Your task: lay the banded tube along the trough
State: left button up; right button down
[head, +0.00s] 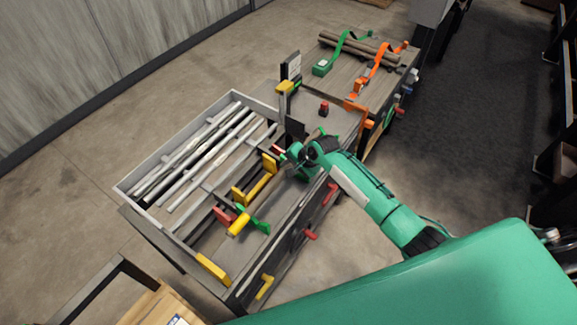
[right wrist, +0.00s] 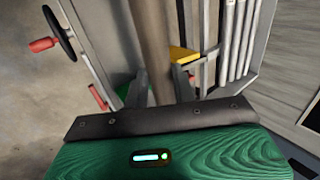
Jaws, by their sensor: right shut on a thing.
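My right gripper (head: 292,152) reaches over the bench from the right. In the right wrist view its fingers (right wrist: 160,85) are shut on a brown-grey tube (right wrist: 152,40), which runs away up the picture. I cannot make out bands on it. In the head view the tube is mostly hidden or too small to tell from the bench parts. What looks like the trough is a long channel (head: 222,222) on the bench, lined with yellow blocks (head: 240,222); I cannot tell whether the tube touches it. My left gripper is not in view.
A grey tray (head: 128,182) of pale rods fills the bench's left side. Red handles (head: 310,235) stick out along the front. A second table (head: 345,90) holds brown rolls with green and orange straps. A small red button (head: 324,108) stands between them.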

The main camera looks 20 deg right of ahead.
jog(key=shift+f+b, duration=3.75)
jog(key=shift+f, duration=0.95)
jog(key=c, duration=1.1)
grip_release()
jog(key=shift+o, duration=0.2)
jog(key=shift+f, duration=0.1)
